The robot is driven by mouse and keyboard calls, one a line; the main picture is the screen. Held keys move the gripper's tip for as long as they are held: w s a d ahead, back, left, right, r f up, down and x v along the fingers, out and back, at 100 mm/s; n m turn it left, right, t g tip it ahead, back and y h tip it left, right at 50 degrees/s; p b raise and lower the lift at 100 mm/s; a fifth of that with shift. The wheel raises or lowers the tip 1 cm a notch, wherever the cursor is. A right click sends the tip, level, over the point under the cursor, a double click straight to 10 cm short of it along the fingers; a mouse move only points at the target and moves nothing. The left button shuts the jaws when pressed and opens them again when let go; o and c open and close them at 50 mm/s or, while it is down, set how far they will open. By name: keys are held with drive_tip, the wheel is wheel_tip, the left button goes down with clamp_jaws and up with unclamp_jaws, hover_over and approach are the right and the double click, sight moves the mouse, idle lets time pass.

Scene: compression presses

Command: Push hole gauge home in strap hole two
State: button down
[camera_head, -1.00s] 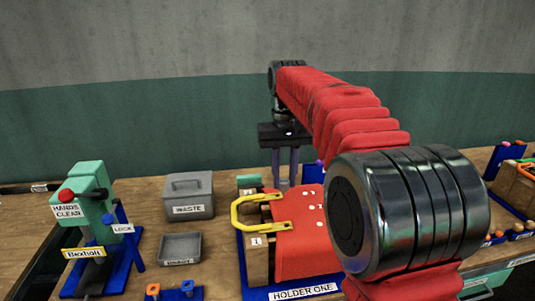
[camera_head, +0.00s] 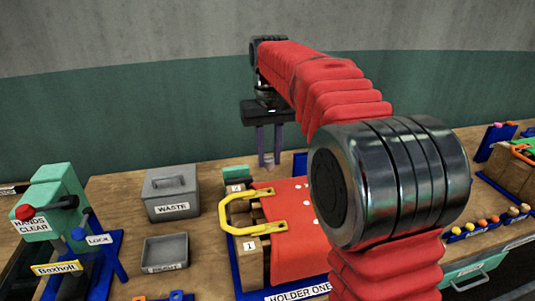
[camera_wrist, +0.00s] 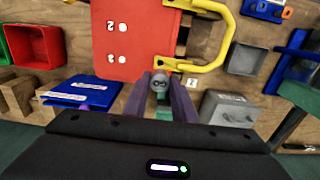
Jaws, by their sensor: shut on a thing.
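My gripper (camera_head: 267,158) is shut on a small grey piece with a round end, probably the hole gauge (camera_wrist: 159,82). It hangs between the two purple fingers, above and behind the holder in the head view. The red strap (camera_head: 298,225) lies on the holder; in the wrist view the strap (camera_wrist: 150,45) shows white spots beside the printed 2 (camera_wrist: 124,27) and 3 (camera_wrist: 124,59). The gauge is apart from both spots, past the strap's edge in that view. Hole one is not clear in the wrist view. My arm hides the strap's right part in the head view.
A yellow handle (camera_head: 281,226) loops out from the strap's left side. The grey waste box (camera_head: 171,193) and an open grey tray (camera_head: 166,254) stand left of the holder. A green press (camera_head: 48,205) is at far left. A red bin (camera_wrist: 35,45) shows in the wrist view.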

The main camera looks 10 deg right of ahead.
sight(269, 168)
drive_tip(key=shift+s+r, duration=0.1)
drive_tip(key=shift+f, duration=2.95)
drive_tip(key=shift+f, duration=1.35)
drive_tip(key=c, duration=1.4)
unclamp_jaws()
wheel_tip(269, 168, up, 14)
drive_tip(key=shift+f, duration=0.15)
